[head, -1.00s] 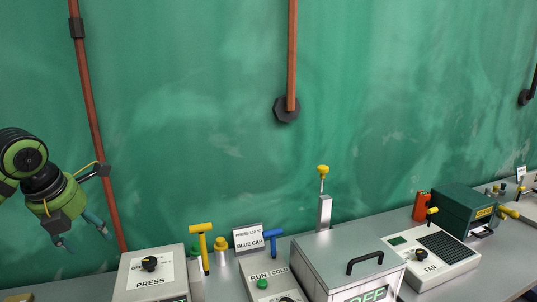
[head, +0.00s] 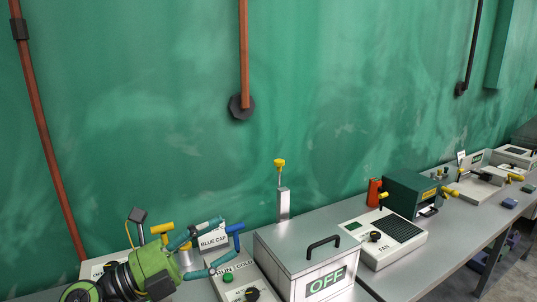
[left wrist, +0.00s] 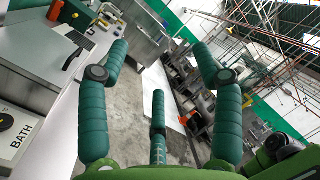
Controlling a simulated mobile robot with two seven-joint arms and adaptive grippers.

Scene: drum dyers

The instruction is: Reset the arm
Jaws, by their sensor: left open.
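My left gripper (head: 226,239) is green with teal fingers. It is low at the left of the head view, pointing right, its fingers spread with nothing between them. It overlaps the blue cap sign (head: 212,238) and the yellow T-shaped handle (head: 162,228) in the picture; whether it touches anything there I cannot tell. In the left wrist view its teal fingers (left wrist: 160,75) stand apart, with grey floor and distant machinery behind them. My right gripper is in neither view.
A metal box marked OFF (head: 290,245) stands right of the gripper, then a fan unit (head: 385,237) and a dark green box (head: 412,192) on the grey bench. A press box (head: 93,268) is partly hidden behind my arm.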

